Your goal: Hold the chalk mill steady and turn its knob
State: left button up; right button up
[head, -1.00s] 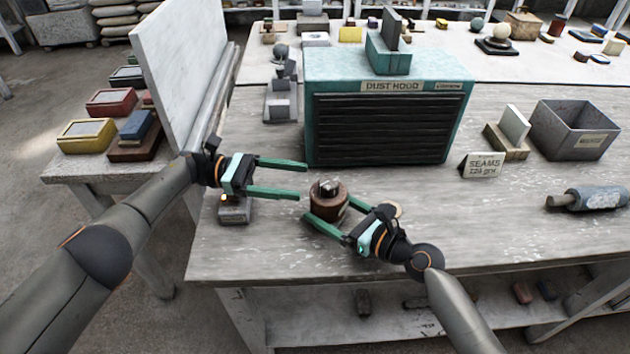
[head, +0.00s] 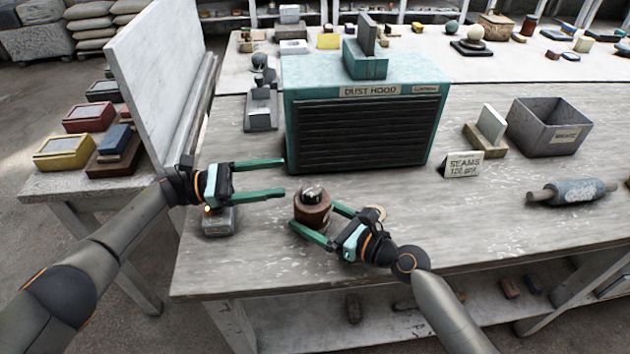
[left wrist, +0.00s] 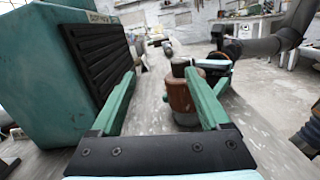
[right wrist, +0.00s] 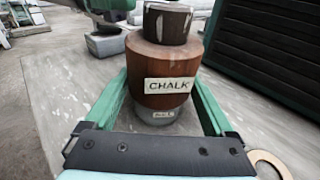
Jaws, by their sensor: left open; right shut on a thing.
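The chalk mill (head: 312,213) is a brown wooden cylinder standing near the table's front edge, with a dark knob (right wrist: 167,24) on top. In the right wrist view its body (right wrist: 165,62) carries a CHALK label above a grey base. My right gripper (head: 313,217) is shut on the mill's body, a finger on either side. My left gripper (head: 284,177) is open and empty, just left of the mill at about knob height. In the left wrist view the mill (left wrist: 182,103) shows ahead, partly hidden by the right-hand finger.
The green dust hood (head: 362,90) stands close behind the mill. A grey block (head: 219,221) lies below my left gripper. A small sign (head: 463,164), a grey bin (head: 548,127) and a roller (head: 578,192) are to the right. Front table space right of my right gripper is mostly clear.

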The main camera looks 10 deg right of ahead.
pick_arm(q)
jog(key=n+t, duration=0.1)
jog(key=t, duration=0.2)
jog(key=n+t+y, duration=0.5)
jog(key=n+t, duration=0.3)
jog(key=t, duration=0.1)
send_near(319, 186)
jog(key=shift+w+f, duration=0.35)
jog(key=shift+w, duration=0.35)
jog(key=shift+n+t+y, duration=0.3)
jog(key=shift+n, duration=0.2)
jog(key=x, duration=1.1)
jog(key=shift+s+d, duration=0.3)
jog(key=shift+s, duration=0.1)
grip_shut()
